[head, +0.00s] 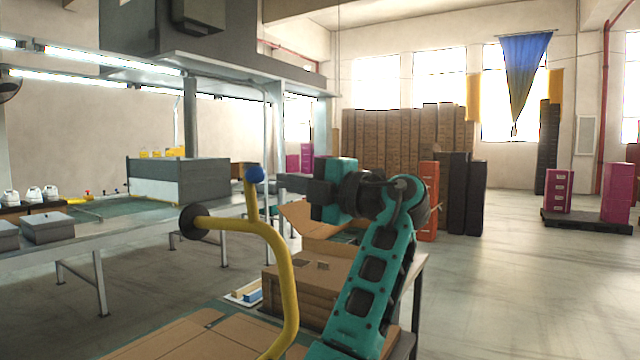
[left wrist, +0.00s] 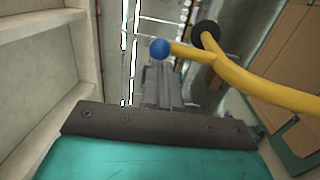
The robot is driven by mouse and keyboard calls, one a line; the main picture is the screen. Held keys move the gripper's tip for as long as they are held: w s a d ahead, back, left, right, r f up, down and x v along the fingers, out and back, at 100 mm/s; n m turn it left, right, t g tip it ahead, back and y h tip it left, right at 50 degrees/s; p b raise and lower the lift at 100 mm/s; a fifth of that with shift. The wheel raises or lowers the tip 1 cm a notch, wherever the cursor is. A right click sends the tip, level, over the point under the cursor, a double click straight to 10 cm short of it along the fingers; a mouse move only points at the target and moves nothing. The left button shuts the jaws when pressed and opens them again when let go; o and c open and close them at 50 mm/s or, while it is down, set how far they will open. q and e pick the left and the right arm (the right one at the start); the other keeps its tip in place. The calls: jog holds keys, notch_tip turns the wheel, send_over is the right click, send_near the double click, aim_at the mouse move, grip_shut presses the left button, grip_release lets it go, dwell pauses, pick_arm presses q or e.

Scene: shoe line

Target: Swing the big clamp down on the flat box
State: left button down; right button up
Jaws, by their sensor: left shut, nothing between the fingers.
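The big clamp (head: 285,265) is a bent yellow bar with a blue ball knob (head: 254,173) on an upright stub and a black round pad (head: 193,221) at its left end. It stands raised above the flat cardboard box (head: 180,338) at the bottom of the head view. In the left wrist view the knob (left wrist: 160,48) and yellow bar (left wrist: 262,88) show just beyond the fingers. My left gripper (head: 279,183) is shut and empty, its fingertips just right of the knob. I cannot tell whether they touch it. My right gripper is not in view.
A stack of flat cardboard (head: 315,288) lies on a table behind my left arm. A conveyor line with a big grey box (head: 178,180) and small grey boxes (head: 48,228) runs along the left. Box stacks (head: 405,140) stand at the back. The floor at right is open.

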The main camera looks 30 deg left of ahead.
aim_at(263, 176)
pick_arm(q)
jog(key=shift+w+a+r, duration=0.1)
jog(key=shift+w+a, duration=0.05)
jog(key=shift+a, duration=1.6)
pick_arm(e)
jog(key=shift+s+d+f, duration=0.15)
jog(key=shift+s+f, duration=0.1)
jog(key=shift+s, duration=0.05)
pick_arm(q)
jog(key=shift+a, duration=0.1)
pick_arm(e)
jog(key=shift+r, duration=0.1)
